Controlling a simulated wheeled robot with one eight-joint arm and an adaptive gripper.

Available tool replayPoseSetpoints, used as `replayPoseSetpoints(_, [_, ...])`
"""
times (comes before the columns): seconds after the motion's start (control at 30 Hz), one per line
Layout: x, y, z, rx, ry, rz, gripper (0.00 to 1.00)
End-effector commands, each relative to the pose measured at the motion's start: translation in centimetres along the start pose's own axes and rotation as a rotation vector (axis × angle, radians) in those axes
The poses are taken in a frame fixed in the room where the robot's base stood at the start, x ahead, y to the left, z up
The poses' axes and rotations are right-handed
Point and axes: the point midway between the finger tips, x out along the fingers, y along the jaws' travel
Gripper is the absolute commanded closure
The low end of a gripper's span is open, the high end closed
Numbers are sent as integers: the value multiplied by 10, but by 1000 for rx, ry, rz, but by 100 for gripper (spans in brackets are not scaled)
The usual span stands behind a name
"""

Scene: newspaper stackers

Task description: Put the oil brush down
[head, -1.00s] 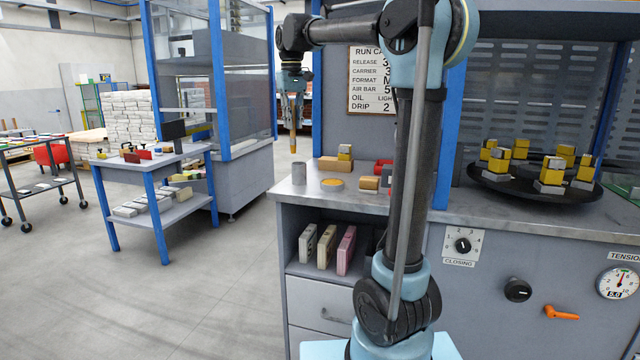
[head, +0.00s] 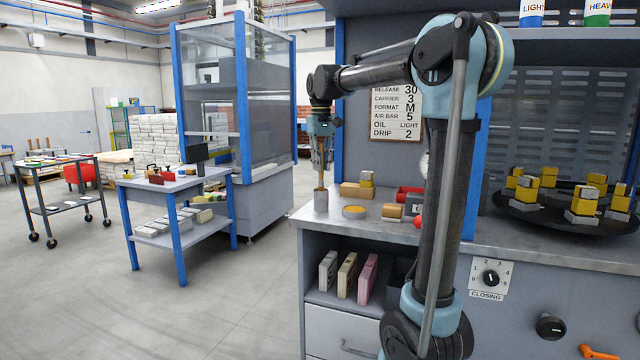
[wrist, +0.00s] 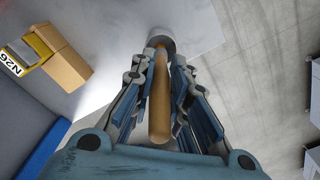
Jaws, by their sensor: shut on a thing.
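The oil brush (head: 321,179), with a brown handle, is held upright in my gripper (head: 321,165). In the wrist view the brush handle (wrist: 158,95) lies between the two fingers of my gripper (wrist: 160,78), which are shut on it. A grey cylindrical cup (head: 321,202) stands at the left end of the steel bench. The brush's lower end meets the cup's top in the head view, and the cup (wrist: 160,42) shows at the far end of the handle in the wrist view. The bristles are hidden, and I cannot tell how deep they sit in the cup.
A round dish with yellow contents (head: 354,212) stands right of the cup on the bench (head: 385,228). Wooden blocks (head: 357,190) and a tan roll (head: 392,211) lie nearby. A sign (head: 397,115) hangs behind. Open floor lies to the left.

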Motion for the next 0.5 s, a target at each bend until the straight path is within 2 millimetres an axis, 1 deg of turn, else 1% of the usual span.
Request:
replayPoseSetpoints(0.23, [16, 0, 0, 0, 0, 0, 100])
replayPoseSetpoints(0.4, [40, 0, 0, 0, 0, 0, 100])
replayPoseSetpoints(0.5, [48, 0, 0, 0, 0, 0, 100])
